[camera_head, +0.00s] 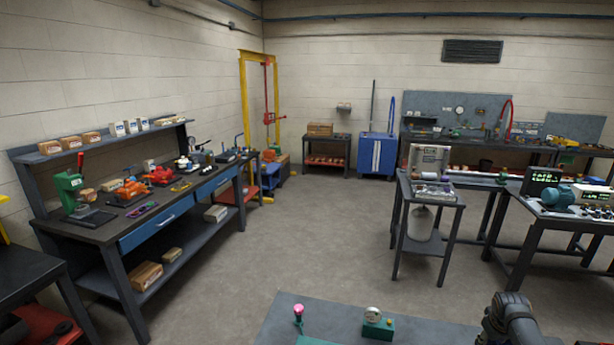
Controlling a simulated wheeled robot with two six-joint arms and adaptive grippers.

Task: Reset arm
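A dark grey rounded link of one of my arms, apparently the right, shows at the bottom right edge of the head view, in front of the near grey table (440,330). No gripper fingers show on it. My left arm and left gripper are not in view. On the near table stand a small green block with a round white gauge (373,314) and a pink-topped green piece (298,312), both left of the arm link and apart from it.
A long workbench (170,213) with tools and a green press (70,192) runs along the left wall. A small stand (433,201) and a table with a blue-green motor (558,197) are at the right. The floor (300,235) between them is clear.

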